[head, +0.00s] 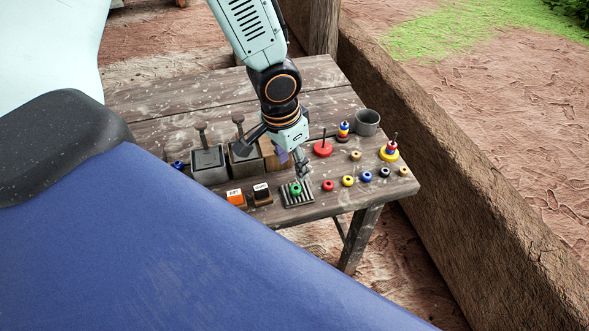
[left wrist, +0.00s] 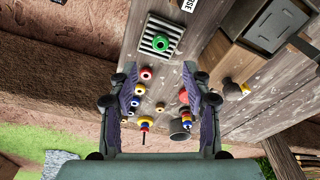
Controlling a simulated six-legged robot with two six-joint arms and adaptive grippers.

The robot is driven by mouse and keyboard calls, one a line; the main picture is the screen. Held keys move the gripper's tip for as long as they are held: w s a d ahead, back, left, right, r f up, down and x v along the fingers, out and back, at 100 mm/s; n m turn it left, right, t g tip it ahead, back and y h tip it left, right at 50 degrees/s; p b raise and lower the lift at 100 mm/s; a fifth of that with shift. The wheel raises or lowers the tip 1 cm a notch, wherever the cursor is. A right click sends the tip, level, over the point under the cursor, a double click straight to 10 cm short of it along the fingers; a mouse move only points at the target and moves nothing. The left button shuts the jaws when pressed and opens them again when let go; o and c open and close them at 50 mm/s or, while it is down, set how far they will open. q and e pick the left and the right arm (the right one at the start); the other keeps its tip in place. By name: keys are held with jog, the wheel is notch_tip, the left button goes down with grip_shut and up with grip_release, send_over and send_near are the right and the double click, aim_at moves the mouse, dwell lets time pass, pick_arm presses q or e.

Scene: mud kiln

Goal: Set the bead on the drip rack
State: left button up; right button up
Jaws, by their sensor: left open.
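A green bead (head: 295,189) lies on the ridged drip rack (head: 304,199) near the front edge of the table. In the left wrist view the green bead (left wrist: 161,43) sits on the slats of the rack (left wrist: 166,21), upper middle, clear of the fingers. My left gripper (head: 302,166) points down just above and behind the rack. Its fingers are spread and empty, and in the left wrist view the gap (left wrist: 163,88) lies over several loose beads. Nothing shows the green bead touching the gripper. My right gripper is not in view.
Loose beads, red (head: 328,185), yellow (head: 348,181) and blue (head: 367,176) among them, lie right of the rack. Pegs on red (head: 322,149) and yellow (head: 389,154) bases and a grey cup (head: 366,122) stand beyond. Grey boxes (head: 209,167) and labelled blocks (head: 236,198) stand left.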

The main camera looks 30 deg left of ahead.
pick_arm(q)
jog(key=s+d+f+n, duration=0.1)
jog(key=s+f, duration=0.3)
jog(key=s, duration=0.4)
jog(key=s+d+f+n+g, duration=0.1)
jog(key=s+d+f, duration=0.1)
jog(key=s+f, duration=0.3)
jog(key=s+d+f+n, duration=0.1)
jog(key=s+f, duration=0.4)
jog(key=s, duration=0.5)
jog(key=shift+s+d+f+n+g+y+p, duration=0.15)
jog(key=shift+s+n+g+y+p, duration=0.15)
jog(key=shift+n+g, duration=0.15)
jog(key=shift+w, duration=0.1)
